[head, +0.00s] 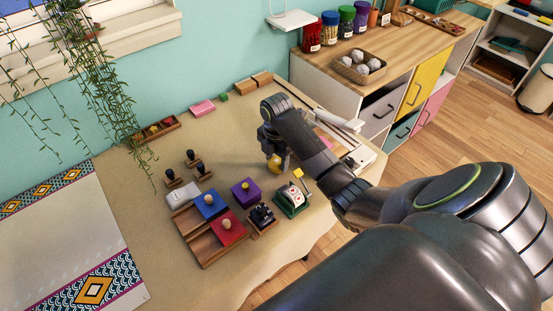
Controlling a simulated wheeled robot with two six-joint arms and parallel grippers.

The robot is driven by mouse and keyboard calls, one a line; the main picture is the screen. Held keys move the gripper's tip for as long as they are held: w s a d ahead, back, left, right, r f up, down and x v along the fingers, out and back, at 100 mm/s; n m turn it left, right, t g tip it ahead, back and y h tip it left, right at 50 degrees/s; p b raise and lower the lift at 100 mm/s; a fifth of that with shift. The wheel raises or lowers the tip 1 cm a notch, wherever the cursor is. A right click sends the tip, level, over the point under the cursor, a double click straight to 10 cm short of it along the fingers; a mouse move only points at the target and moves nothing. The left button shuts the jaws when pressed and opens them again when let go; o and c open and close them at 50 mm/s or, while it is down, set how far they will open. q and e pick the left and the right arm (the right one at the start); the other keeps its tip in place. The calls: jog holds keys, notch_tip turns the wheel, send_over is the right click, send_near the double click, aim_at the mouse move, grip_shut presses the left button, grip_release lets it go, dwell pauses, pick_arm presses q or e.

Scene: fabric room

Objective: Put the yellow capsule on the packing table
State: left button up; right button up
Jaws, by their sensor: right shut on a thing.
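The yellow capsule (277,163) shows low between the fingers of my right gripper (273,154), which is shut on it. My arm and gripper cover part of the capsule. It is over the beige-covered table (158,228), in front of the wall; I cannot tell whether it touches the cloth. I cannot tell whether this is the packing table, as no label shows. My left gripper is not in view.
Blue (209,204), red (227,228) and purple (246,192) blocks, several stamps (192,158) and a green-based device (292,199) stand on the table. A wooden cabinet (400,50) with jars stands at the back right.

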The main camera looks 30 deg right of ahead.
jog(key=shift+f, duration=0.2)
jog(key=o, duration=1)
jog(key=shift+c, duration=0.2)
notch_tip(320, 180, up, 6)
jog(key=shift+w+f, duration=0.15)
notch_tip(320, 180, up, 7)
jog(key=p, duration=0.6)
jog(key=shift+f, duration=0.2)
